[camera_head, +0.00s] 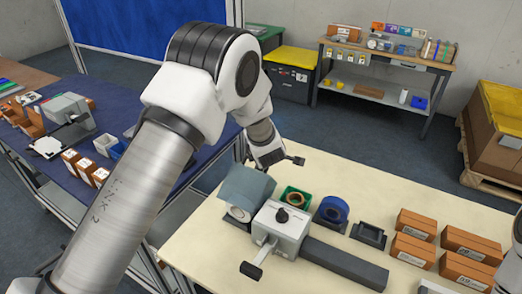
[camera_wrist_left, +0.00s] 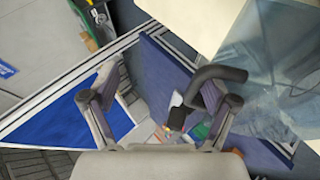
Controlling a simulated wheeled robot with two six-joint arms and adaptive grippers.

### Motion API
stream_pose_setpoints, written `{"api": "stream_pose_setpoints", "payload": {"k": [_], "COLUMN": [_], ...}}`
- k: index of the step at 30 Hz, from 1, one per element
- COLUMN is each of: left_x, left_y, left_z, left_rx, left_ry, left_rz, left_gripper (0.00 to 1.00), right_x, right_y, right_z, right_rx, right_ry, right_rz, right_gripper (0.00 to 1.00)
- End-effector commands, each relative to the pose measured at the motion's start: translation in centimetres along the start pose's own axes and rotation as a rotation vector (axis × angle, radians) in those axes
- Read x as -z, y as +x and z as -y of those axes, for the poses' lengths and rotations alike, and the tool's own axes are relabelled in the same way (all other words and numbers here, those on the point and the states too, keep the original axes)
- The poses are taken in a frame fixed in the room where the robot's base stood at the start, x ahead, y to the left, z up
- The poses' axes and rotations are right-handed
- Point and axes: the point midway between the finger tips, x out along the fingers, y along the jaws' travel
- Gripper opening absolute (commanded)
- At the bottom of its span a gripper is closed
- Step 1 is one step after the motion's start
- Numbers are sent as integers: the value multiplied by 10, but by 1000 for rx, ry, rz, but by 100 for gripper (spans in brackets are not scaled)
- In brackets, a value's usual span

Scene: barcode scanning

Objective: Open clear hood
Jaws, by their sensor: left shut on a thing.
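The clear hood (camera_head: 246,187) is a bluish see-through cover that sits tilted over a white roll (camera_head: 238,213) on the cream table. It also fills the right side of the left wrist view (camera_wrist_left: 278,85). A dark bent handle (camera_wrist_left: 220,73) lies at the hood's edge, against the right-hand finger. My left gripper (camera_head: 278,160) is just behind the hood in the head view; its arm hides part of the scene. My right gripper is out of view.
A grey machine (camera_head: 282,228) with a black knob stands beside the hood. A green tray (camera_head: 295,197), a blue tape roll (camera_head: 333,209), a black stand (camera_head: 369,234) and several brown boxes (camera_head: 410,248) are to the right. A blue-topped table (camera_head: 105,120) stands at left.

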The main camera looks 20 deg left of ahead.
Motion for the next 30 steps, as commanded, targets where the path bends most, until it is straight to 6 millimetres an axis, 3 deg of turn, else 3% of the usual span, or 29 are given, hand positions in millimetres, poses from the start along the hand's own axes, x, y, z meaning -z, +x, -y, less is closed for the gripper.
{"api": "stream_pose_setpoints", "payload": {"k": [1,6,11,15,24,30], "left_x": [2,2,1,2,1,-3], "left_y": [-12,-24,-28,-27,-27,-60], "left_z": [-28,-36,-37,-34,-29,-30], "left_rx": [-44,-46,-46,-40,-31,-37], "left_ry": [-3,-2,-2,-4,-5,0], "left_rz": [-5,-6,-6,-6,-5,-6], "left_gripper": [60,70,72,22,22,22], "right_x": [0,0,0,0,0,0], "right_y": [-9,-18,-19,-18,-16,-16], "right_z": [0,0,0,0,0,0], "right_rx": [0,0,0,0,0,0], "right_ry": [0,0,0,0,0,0], "right_rz": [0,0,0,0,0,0], "right_gripper": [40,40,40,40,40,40]}}
